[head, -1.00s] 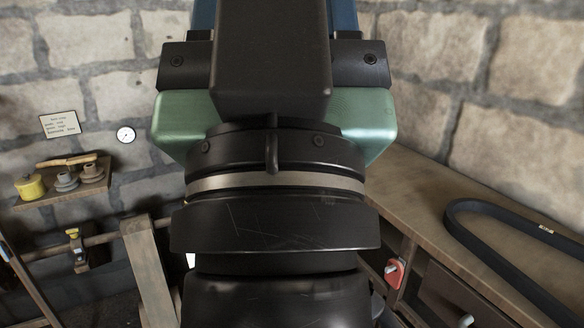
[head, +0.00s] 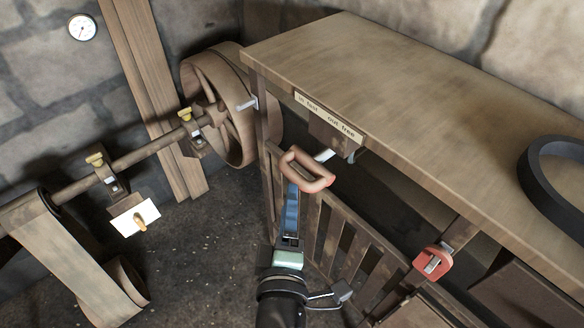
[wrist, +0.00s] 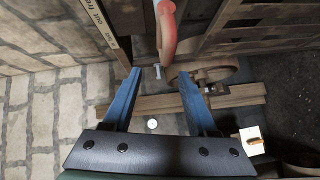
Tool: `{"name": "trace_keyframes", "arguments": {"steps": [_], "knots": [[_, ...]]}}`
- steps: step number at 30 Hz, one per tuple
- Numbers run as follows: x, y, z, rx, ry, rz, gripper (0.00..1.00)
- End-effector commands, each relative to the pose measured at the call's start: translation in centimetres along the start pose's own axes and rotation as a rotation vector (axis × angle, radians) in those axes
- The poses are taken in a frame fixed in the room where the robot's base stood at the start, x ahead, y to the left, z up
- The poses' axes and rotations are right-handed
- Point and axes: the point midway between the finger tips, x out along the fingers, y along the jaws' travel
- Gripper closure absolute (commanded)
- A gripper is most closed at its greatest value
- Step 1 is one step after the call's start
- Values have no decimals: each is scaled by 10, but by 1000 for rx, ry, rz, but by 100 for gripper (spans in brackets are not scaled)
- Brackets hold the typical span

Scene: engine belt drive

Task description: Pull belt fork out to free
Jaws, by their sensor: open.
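The belt fork's handle (head: 312,184), a worn red and tan loop, sticks out under the bench edge, below a label (head: 328,117) reading "in fast" and "out free". A pale rod (head: 326,155) shows behind the loop. My gripper (head: 291,188) has blue fingers and reaches up to the loop from below. In the wrist view the handle (wrist: 166,30) hangs down ahead of my gripper (wrist: 158,74), between the lines of its two parted fingers. The fingers are open and hold nothing. I cannot tell whether they touch the loop.
The wooden bench (head: 400,75) runs along the right, with a slatted gate (head: 345,240) below. A black belt (head: 556,170) lies on top. A red fitting (head: 432,262) hangs on the bench front. A large pulley wheel (head: 215,110) and shaft (head: 135,158) stand left.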

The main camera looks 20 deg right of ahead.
Motion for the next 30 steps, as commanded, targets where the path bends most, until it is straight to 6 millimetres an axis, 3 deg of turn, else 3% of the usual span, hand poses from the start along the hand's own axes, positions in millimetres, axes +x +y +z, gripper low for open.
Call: {"name": "trace_keyframes", "arguments": {"steps": [1, 5, 21, 30], "knots": [[-2, -10, 3, -23, -6, -13, 42], [5, -14, 5, -43, -10, -19, 42], [98, -14, 6, -38, -11, -17, 42], [124, -15, 6, -36, -9, -19, 42]]}}
